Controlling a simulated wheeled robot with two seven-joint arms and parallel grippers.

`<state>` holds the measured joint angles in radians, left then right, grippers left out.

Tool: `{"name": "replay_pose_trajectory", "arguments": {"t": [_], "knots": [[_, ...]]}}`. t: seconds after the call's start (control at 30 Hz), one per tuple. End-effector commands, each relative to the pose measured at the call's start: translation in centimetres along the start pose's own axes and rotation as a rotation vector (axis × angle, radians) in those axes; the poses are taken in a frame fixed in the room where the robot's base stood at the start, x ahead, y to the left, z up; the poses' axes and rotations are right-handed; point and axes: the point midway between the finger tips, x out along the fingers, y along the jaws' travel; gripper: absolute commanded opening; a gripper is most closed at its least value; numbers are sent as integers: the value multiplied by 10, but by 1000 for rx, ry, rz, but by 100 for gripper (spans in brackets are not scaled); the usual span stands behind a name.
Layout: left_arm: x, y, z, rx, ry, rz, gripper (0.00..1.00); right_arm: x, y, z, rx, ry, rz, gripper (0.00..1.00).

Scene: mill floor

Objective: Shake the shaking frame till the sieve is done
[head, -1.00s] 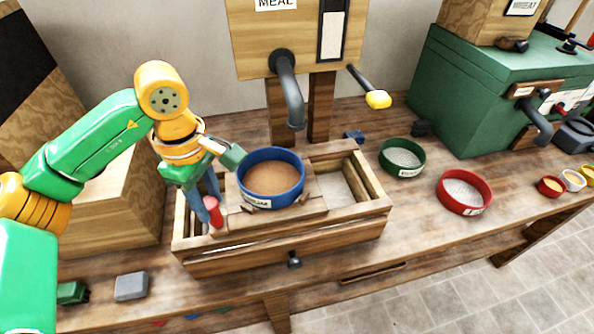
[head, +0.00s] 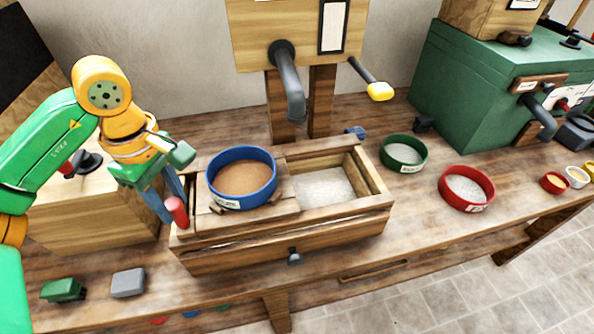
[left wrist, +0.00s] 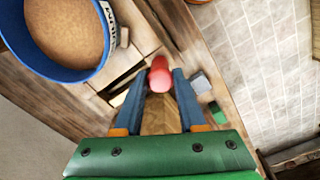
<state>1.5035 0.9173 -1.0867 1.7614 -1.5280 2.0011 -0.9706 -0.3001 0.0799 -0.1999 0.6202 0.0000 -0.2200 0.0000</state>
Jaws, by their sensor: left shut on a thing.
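The shaking frame (head: 290,210) is a sliding wooden carriage at the left end of an open wooden box (head: 340,224) on the bench. A blue sieve (head: 242,190) with brown meal in it sits on the carriage; it also shows in the left wrist view (left wrist: 98,62). A red handle (head: 177,211) stands at the carriage's left end. My left gripper (head: 168,206) is shut on the red handle, which shows between its fingers in the left wrist view (left wrist: 160,76). Pale flour (head: 322,187) lies in the box right of the carriage. My right gripper is not in view.
A green sieve (head: 404,153) and a red sieve (head: 467,188) stand right of the box. A meal spout (head: 288,85) hangs behind it. A grey block (head: 128,283) and a green block (head: 62,290) lie at the front left.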

Motion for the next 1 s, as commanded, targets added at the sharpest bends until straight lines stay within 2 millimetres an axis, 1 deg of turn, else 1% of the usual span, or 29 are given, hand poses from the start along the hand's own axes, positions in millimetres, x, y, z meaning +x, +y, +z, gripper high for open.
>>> {"name": "replay_pose_trajectory", "arguments": {"t": [0.4,0.53,0.7,0.73,0.77,0.8,0.83,0.87,1.0], "knots": [[0,-23,-40,-3,0,0,0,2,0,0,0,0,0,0],[0,-26,-45,-1,1,0,0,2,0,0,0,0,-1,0],[-1,-26,-45,-1,2,0,0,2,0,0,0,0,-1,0],[-1,-26,-45,-1,2,0,42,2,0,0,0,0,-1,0],[-1,-26,-45,-1,2,0,50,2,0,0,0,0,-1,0],[-1,-26,-45,-1,2,0,61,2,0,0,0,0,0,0],[-1,-26,-45,-1,1,0,69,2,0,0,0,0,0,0],[-1,-26,-45,-1,1,0,75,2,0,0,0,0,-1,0],[0,-26,-44,0,1,0,75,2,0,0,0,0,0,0]]}}
